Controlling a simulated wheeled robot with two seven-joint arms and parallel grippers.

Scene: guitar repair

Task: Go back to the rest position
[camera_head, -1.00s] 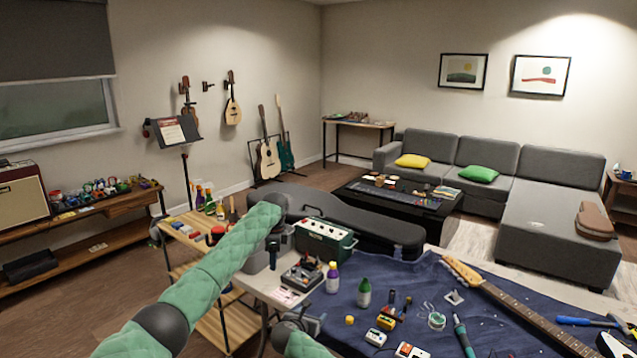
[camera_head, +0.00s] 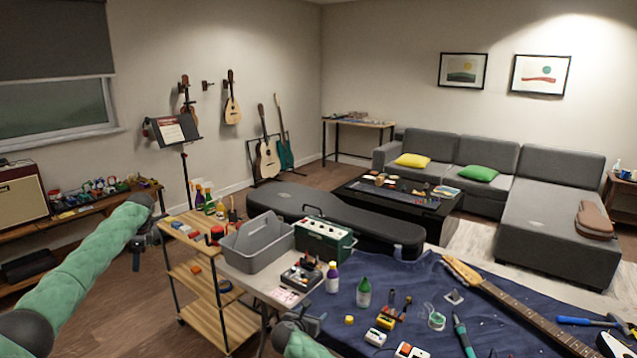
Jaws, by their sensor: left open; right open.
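My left arm reaches in from the left edge, and its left gripper (camera_head: 138,251) hangs open and empty in front of the low wooden shelf, to the left of the wooden cart. It is clear of the worktable. My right gripper (camera_head: 316,323) is at the bottom centre, by the near left edge of the worktable. It is open, and little of it shows; nothing is visible in it. A grey tote (camera_head: 262,256) with a handle stands on the left end of the worktable, apart from both grippers.
A green amplifier (camera_head: 323,240), pedals (camera_head: 300,276) and bottles (camera_head: 363,293) stand beside the tote. A guitar neck (camera_head: 510,302) lies on the blue cloth (camera_head: 405,276). The wooden cart (camera_head: 205,268) stands left of the table. Floor (camera_head: 120,325) is free between cart and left arm.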

